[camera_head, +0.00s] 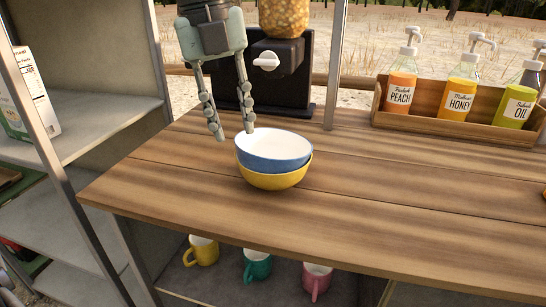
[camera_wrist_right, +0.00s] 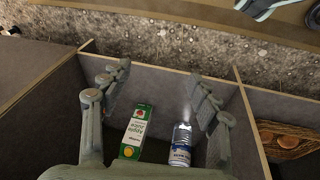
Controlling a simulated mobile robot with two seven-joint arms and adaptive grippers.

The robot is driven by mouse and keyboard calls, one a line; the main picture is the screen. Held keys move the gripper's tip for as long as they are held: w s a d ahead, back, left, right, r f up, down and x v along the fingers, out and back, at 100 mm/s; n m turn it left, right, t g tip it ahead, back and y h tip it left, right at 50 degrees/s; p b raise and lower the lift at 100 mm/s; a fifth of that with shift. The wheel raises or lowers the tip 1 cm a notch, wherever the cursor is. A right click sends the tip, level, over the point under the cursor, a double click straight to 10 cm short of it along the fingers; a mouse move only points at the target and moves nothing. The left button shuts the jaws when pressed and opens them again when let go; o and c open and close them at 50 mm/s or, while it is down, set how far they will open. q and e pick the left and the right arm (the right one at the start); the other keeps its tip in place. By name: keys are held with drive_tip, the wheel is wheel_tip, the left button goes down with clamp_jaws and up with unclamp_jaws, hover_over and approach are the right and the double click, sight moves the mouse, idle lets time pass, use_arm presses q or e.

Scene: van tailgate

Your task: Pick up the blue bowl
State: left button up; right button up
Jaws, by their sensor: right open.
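The blue bowl (camera_head: 273,152), white inside, sits nested in a yellow bowl (camera_head: 275,180) on the wooden counter. My left gripper (camera_head: 232,131) comes down from above with its fingers apart and empty. Its tips are just behind and left of the blue bowl's rim, one tip close to the rim; I cannot tell if it touches. My right gripper (camera_wrist_right: 160,75) shows in the right wrist view, open and empty, over a grey compartment away from the bowls.
A wooden rack (camera_head: 445,118) with several pump bottles stands at the back right. A black dispenser (camera_head: 275,85) stands behind the bowls. Mugs sit on a shelf below. The counter's front right is clear.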

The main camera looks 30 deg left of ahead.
sight(236, 141)
use_arm(q)
drive_tip(key=f, duration=0.4)
drive_tip(key=shift+w+d, duration=0.15)
drive_tip(key=shift+d, duration=0.1)
clamp_jaws()
